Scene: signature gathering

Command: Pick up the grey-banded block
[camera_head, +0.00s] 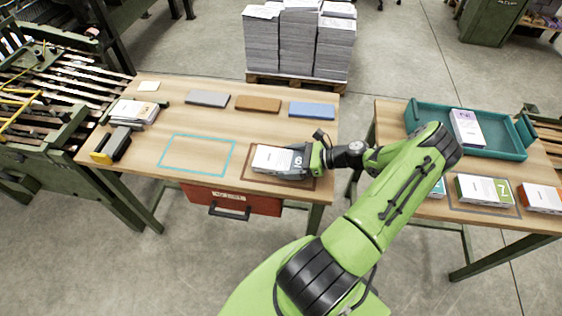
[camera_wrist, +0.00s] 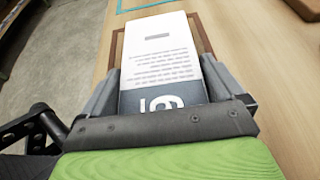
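The grey-banded block (camera_head: 272,158) is a white, page-like block with a dark grey band and a large white numeral at one end. It lies in the brown outlined rectangle (camera_head: 247,179) near the front right of the left table. My gripper (camera_head: 297,161) is at its banded right end. In the wrist view my gripper (camera_wrist: 163,85) has one finger on each side of the block (camera_wrist: 160,50), very close to its sides. I cannot tell whether the fingers press on it. The lower sides of the block are hidden.
A teal outlined rectangle (camera_head: 170,168) on the left is empty. Grey (camera_head: 208,98), brown (camera_head: 258,104) and blue (camera_head: 312,110) slabs lie along the back. A paper stack (camera_head: 135,112) is at left. The right table holds a teal tray (camera_head: 496,151) and a green-banded block (camera_head: 483,189).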

